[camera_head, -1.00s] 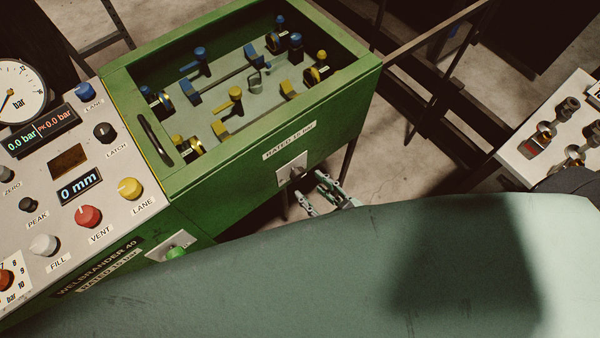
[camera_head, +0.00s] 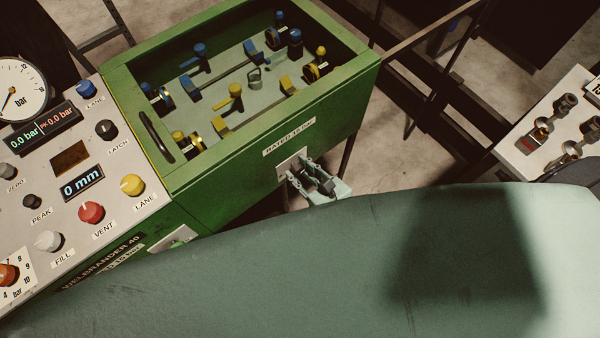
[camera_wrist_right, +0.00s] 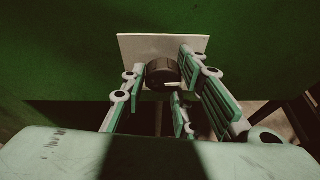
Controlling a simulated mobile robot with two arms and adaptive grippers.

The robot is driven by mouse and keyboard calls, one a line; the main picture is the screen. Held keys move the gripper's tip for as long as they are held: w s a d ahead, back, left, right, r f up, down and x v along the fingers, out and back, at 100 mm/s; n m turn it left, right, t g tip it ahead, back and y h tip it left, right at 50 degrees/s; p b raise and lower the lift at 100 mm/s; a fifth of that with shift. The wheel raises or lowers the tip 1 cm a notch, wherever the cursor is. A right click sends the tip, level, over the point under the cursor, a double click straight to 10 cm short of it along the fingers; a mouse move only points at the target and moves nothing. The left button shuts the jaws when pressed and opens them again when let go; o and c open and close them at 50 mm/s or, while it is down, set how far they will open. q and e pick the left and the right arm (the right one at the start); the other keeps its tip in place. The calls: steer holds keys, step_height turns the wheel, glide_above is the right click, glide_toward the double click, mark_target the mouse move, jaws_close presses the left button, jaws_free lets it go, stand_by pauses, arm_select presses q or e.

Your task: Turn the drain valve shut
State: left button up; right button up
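The drain valve appears to be the black round knob (camera_wrist_right: 162,73) with a short white mark on a pale plate (camera_wrist_right: 160,45), seen in the right wrist view. In the head view the plate (camera_head: 289,164) is on the front of the green tank (camera_head: 235,190), under the "RATED" label, and the knob is mostly hidden by my gripper. My right gripper (camera_head: 312,178) is at the plate. In the right wrist view its fingers (camera_wrist_right: 160,82) are spread to the left and right of the knob. I cannot tell whether they touch it. My left gripper is not in view.
Left of the tank is a control panel with gauges, displays and coloured knobs such as the red VENT knob (camera_head: 90,212). The tank's open top holds blue and yellow fittings (camera_head: 235,95). Another pale panel (camera_head: 545,145) stands at the right.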

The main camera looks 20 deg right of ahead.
steer(key=shift+s+a, duration=0.15)
steer(key=shift+a, duration=0.1)
steer(key=c, duration=0.5)
